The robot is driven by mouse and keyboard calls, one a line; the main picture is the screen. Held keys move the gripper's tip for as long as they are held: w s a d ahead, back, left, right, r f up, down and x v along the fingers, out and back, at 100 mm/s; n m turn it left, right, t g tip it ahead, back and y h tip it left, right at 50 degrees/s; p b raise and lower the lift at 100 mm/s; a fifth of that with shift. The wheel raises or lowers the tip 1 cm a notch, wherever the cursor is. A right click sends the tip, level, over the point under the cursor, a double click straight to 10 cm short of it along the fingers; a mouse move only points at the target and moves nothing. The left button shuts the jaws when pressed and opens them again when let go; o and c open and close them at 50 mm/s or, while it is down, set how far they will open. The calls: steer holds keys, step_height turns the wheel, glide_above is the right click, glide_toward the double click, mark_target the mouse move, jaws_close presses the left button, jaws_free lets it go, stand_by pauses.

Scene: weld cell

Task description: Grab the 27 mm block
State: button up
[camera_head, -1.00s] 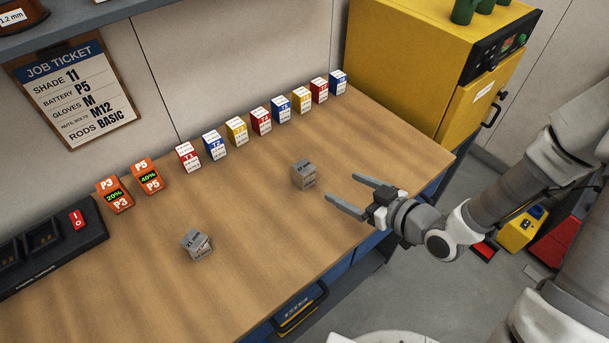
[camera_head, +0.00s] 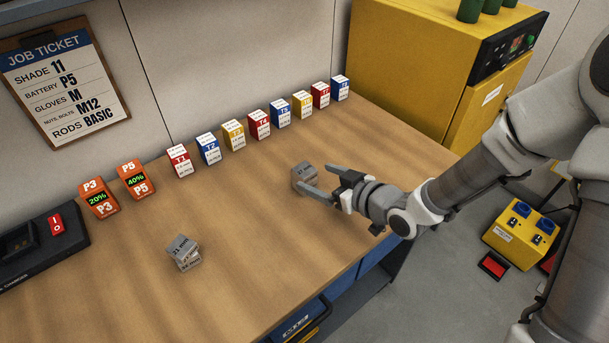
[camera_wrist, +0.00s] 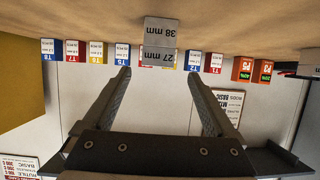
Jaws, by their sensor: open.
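A grey block (camera_head: 302,172) stands on the table's right half. In the wrist view, upside down, this grey block (camera_wrist: 161,46) reads "27 mm" on one part and "38 mm" on the other; I cannot tell whether these are two faces or two stacked pieces. My gripper (camera_head: 318,180) is open, empty and low beside this block, coming from the right, one finger partly covering it. In the wrist view, the block lies centred just beyond the fingertips of my gripper (camera_wrist: 159,72). A second grey block (camera_head: 184,252), its label seeming to read 21 mm, stands at the front left.
A row of red, blue and yellow labelled boxes (camera_head: 233,134) runs along the back of the table (camera_head: 240,210). Orange batteries (camera_head: 135,180) and a dark charger (camera_head: 45,245) are at left. A yellow cabinet (camera_head: 410,70) stands at back right. The table between the grey blocks is clear.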

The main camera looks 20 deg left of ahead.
mark_target(305, 170)
steer(key=shift+x, duration=3.15)
steer(key=shift+w, duration=0.15)
steer(key=shift+c, duration=0.2)
steer(key=shift+r, duration=0.1)
jaws_close()
